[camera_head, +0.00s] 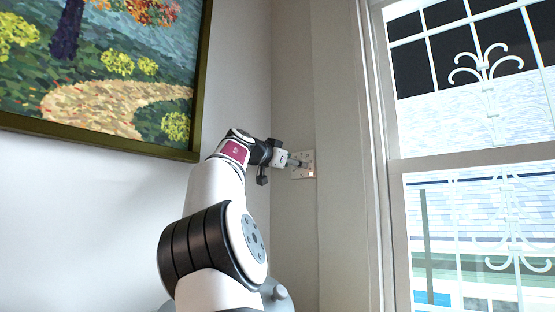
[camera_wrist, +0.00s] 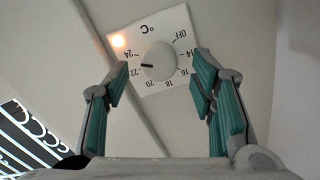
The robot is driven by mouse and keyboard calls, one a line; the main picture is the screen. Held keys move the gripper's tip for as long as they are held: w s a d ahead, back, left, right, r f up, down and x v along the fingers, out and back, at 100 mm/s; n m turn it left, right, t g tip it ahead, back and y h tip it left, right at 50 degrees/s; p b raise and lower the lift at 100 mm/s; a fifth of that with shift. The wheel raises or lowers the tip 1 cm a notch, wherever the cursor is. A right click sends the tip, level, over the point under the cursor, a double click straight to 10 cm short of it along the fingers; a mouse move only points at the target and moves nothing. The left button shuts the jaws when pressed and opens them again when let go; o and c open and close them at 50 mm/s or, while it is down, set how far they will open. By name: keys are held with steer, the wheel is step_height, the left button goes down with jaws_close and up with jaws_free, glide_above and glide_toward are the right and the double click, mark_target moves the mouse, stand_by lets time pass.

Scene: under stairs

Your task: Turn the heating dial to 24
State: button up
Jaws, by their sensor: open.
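The heating dial is a white square plate with a round white knob (camera_wrist: 158,62) in the wrist view. An orange light glows at the plate's corner. In the head view the plate (camera_head: 308,160) is on the wall, partly hidden behind my gripper (camera_head: 297,162). In the wrist view my gripper (camera_wrist: 160,76) is open, its green-padded fingers to the left and right of the knob. No contact with the knob shows.
A tall window (camera_head: 480,150) with a white frame and ornate grille is right of the dial. A framed garden picture (camera_head: 100,70) hangs on the left wall, close to my arm. The wall around the plate looks clear.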

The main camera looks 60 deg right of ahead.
steer(key=w+a, duration=0.1)
steer(key=a, duration=0.9)
steer(key=shift+s, duration=0.1)
stand_by(0.6)
